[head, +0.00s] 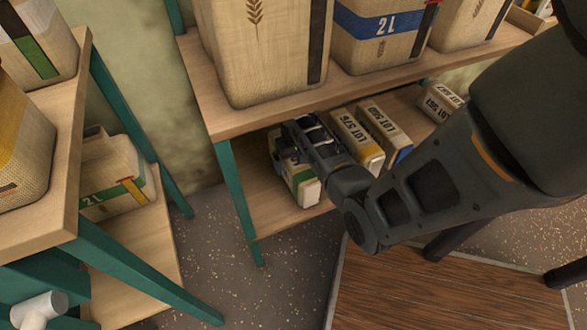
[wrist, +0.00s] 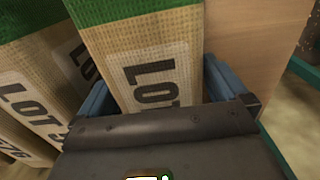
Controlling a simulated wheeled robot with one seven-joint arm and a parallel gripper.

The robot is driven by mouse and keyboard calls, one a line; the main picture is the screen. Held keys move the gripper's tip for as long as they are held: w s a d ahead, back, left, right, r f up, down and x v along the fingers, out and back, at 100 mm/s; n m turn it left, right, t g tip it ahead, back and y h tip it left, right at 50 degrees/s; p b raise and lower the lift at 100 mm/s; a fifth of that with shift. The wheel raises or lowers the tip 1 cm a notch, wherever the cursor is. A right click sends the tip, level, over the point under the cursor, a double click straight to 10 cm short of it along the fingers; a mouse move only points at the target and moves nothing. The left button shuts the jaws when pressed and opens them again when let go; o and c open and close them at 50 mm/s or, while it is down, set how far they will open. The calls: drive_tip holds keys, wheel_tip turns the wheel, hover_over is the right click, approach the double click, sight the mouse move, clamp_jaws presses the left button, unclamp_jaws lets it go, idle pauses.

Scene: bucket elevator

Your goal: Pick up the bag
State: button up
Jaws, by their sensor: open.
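A tan woven bag (head: 303,187) with a green band and a white end stands on the lower shelf, at the left end of a row. My gripper (head: 297,141) is over it and hides much of its top. In the wrist view, the bag (wrist: 140,55) with its green band and printed LOT label lies between my two blue-grey fingers (wrist: 165,92). The fingers are open, one on each side of the bag. I cannot tell whether either finger touches it.
Several similar LOT bags (head: 357,138) stand to the right on the same lower shelf. The upper shelf (head: 240,118) with large sacks (head: 262,60) is close above my gripper. A teal leg (head: 238,200) stands left of the bag. Speckled floor (head: 215,245) lies in front.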

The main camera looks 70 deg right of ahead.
clamp_jaws()
drive_tip(key=shift+r, duration=0.2)
idle(0.9)
